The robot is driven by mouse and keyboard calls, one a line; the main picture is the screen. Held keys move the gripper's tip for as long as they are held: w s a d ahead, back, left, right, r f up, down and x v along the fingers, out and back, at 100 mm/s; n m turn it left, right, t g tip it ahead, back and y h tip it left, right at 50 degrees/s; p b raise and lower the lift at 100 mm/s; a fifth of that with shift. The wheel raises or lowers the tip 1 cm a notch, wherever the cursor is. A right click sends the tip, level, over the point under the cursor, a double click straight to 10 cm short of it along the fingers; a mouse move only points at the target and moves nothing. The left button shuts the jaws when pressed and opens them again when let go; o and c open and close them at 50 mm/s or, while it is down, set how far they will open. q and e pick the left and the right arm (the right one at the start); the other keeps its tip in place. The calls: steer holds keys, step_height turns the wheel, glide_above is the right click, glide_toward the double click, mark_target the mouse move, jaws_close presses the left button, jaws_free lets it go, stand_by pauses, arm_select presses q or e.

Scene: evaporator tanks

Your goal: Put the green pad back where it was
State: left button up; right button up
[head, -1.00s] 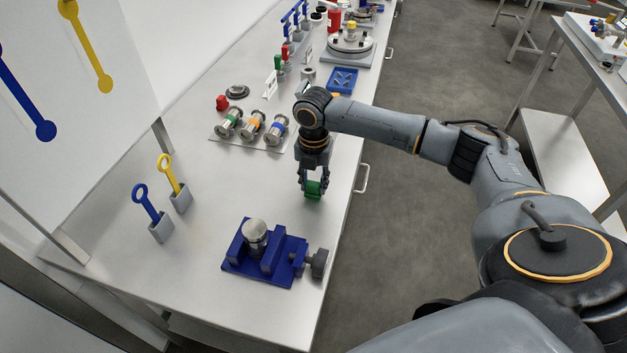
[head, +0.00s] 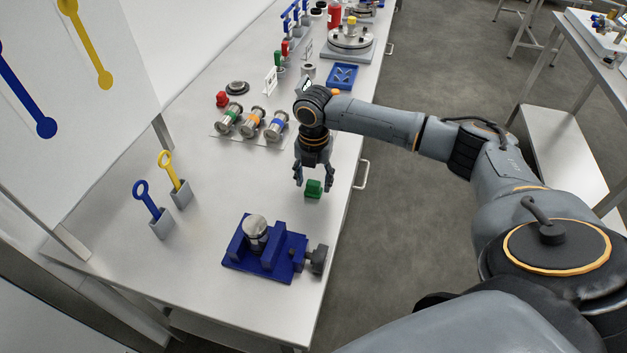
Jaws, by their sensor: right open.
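The green pad (head: 314,189) is a small green block on the bare steel bench top, near the bench's right edge. My right gripper (head: 312,186) is open, with its fingers spread just above and around the pad, apart from it as far as I can see. My left gripper is out of view.
A blue vise (head: 265,250) holding a metal cylinder (head: 256,229) stands in front of the pad. Several colour-banded metal fittings (head: 251,123) lie to the left behind. Blue and yellow ring-handled tools (head: 147,202) stand in grey holders at left. Bench between is clear.

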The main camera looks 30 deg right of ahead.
mark_target(314, 182)
step_height(314, 182, up, 12)
steer(key=b, duration=0.2)
steer(key=shift+f, duration=0.2)
stand_by(0.4)
